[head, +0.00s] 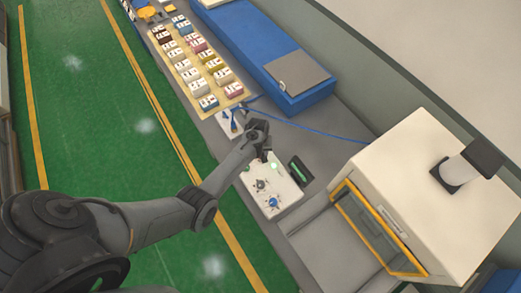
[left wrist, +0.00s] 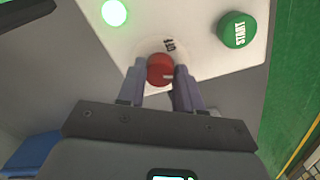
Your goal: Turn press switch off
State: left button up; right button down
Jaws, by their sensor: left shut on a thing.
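In the head view my left gripper (head: 262,152) is at the upper end of the white control panel (head: 288,192), hiding the switch. A green START button (left wrist: 236,30) and a lit green lamp (left wrist: 114,13) are on the panel. My right gripper is not in view.
A white machine with a yellow-framed opening (head: 384,228) stands to the right. A small dark screen (head: 299,171) is beside the panel. A board of several small blocks (head: 197,62) and a long blue case (head: 246,40) lie farther back. The green floor is clear.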

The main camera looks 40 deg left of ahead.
pick_arm(q)
jog(key=n+p, duration=0.1)
jog(key=n, duration=0.2)
jog(key=shift+d+r+n, duration=0.1)
jog(key=shift+n, duration=0.3)
jog(key=n, duration=0.2)
jog(key=shift+n+p, duration=0.3)
jog(key=n, duration=0.3)
jog(key=shift+n, duration=0.3)
jog(key=shift+n+b, duration=0.3)
jog(key=shift+n, duration=1.2)
jog(key=o, duration=1)
jog(key=shift+o, duration=0.2)
